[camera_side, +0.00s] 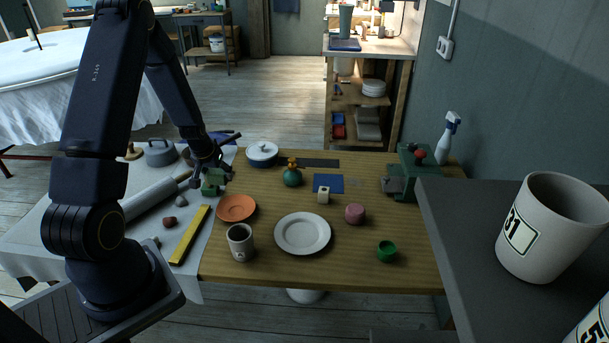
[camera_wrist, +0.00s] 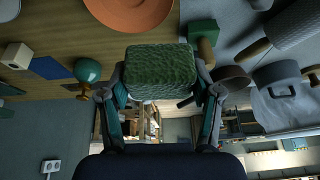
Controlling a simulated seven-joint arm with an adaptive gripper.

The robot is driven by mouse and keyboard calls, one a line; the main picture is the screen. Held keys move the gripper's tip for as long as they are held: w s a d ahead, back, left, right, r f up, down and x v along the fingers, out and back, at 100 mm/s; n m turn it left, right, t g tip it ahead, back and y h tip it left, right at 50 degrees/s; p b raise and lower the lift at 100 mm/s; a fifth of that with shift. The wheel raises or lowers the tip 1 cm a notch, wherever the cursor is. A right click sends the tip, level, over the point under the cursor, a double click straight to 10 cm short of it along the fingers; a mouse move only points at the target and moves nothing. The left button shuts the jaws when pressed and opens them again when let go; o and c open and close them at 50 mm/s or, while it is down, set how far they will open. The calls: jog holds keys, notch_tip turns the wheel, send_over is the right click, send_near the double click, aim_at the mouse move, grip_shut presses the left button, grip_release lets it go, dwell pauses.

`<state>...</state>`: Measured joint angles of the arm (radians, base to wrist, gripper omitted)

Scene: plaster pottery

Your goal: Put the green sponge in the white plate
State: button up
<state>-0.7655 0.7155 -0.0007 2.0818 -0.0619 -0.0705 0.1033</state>
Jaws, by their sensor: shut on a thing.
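My gripper (camera_wrist: 160,85) is shut on the green sponge (camera_wrist: 160,71), a rough-textured block held between its two fingers. In the side view my gripper (camera_side: 212,170) is at the table's left part, with the sponge (camera_side: 215,174) held above the cloth edge. The white plate (camera_side: 302,233) lies flat and empty at the front middle of the wooden table, to the right of and nearer than my gripper. I cannot make out the plate in the wrist view.
A pink pot (camera_side: 355,214), a small pale block (camera_side: 323,196) and a green cup (camera_side: 387,251) lie rightward. A yellow bar (camera_side: 190,235) lies left.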

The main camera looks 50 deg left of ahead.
jog(key=s+d+r+m+t+h, duration=0.2)
jog(key=d+m, duration=0.6)
jog(key=d, duration=1.8)
jog(key=h, duration=0.1)
send_near(306, 232)
jog(key=shift+w+f+g, duration=0.5)
jog(key=shift+w+f, duration=0.05)
jog(key=shift+w, duration=0.35)
jog(key=shift+w+a+f, duration=0.15)
jog(key=shift+w+f, duration=0.35)
jog(key=shift+f, duration=0.05)
jog(key=shift+w+f, duration=0.1)
jog(key=shift+f, duration=1.55)
jog(key=o, duration=0.8)
jog(key=shift+f, duration=0.1)
jog(key=shift+o, duration=0.2)
